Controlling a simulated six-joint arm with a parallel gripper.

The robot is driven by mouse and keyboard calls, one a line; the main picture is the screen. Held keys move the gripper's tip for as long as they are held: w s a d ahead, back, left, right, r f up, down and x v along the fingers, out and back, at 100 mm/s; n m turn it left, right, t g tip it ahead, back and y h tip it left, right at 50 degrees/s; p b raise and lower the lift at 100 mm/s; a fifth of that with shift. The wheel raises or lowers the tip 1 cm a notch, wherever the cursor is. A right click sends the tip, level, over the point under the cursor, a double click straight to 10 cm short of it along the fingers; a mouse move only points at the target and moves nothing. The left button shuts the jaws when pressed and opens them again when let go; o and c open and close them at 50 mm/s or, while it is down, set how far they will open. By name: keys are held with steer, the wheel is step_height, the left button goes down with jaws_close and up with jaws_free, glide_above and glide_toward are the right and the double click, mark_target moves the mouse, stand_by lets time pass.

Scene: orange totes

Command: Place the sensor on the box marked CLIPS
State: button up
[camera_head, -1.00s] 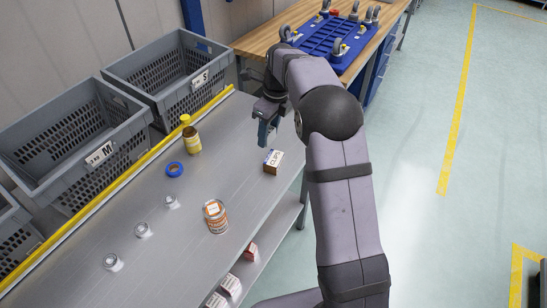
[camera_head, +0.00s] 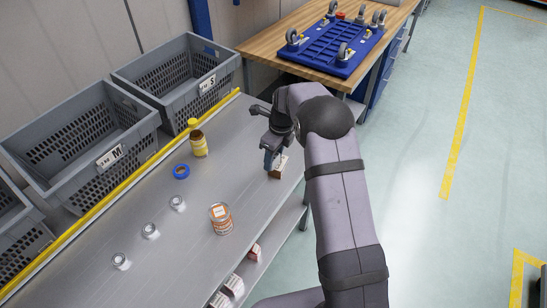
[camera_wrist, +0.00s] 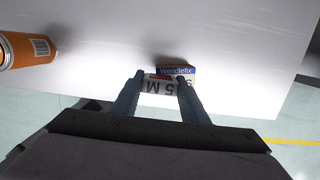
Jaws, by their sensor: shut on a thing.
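The box marked CLIPS (camera_head: 279,172) stands near the right edge of the grey bench, partly hidden by my gripper (camera_head: 270,158). In the wrist view, the box (camera_wrist: 176,70) shows a blue strip reading "Wendlefix" just beyond my fingertips. My gripper (camera_wrist: 160,88) is shut on a small piece with a white label (camera_wrist: 158,86), which I take to be the sensor. It overlaps the box in this view; I cannot tell if they touch. In the head view the held piece is hidden by the fingers.

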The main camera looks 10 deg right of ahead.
steer(key=shift+f, duration=0.45)
steer(key=shift+f, duration=0.15)
steer(key=o, duration=1.1)
steer(key=shift+c, duration=0.2)
step_height(320, 180, up, 12)
steer(key=s+d+b, duration=0.1)
steer(key=b, duration=0.2)
steer(key=shift+s, duration=0.15)
steer(key=shift+d, duration=0.1)
